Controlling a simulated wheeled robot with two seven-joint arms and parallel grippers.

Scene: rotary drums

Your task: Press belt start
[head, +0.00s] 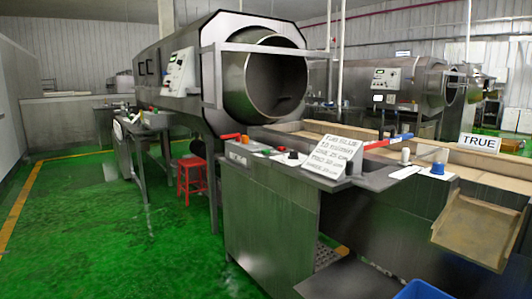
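A steel machine (265,215) with a belt trough (470,160) stands at the centre right. Its top left corner carries a small panel (238,158) with controls too small to read. A black knob (293,155) and a small red part (245,139) sit on the same top. A blue knob (437,168) and a white knob (405,155) are farther right. I cannot tell which control is the belt start. Neither of my grippers is in view.
A large rotary drum (275,75) stands behind, with a control box (178,72) on its side. A red stool (192,176) stands below it. A sign (330,155) stands on the near machine. A blue bin (420,290) is at the bottom. Green floor (90,220) is clear at left.

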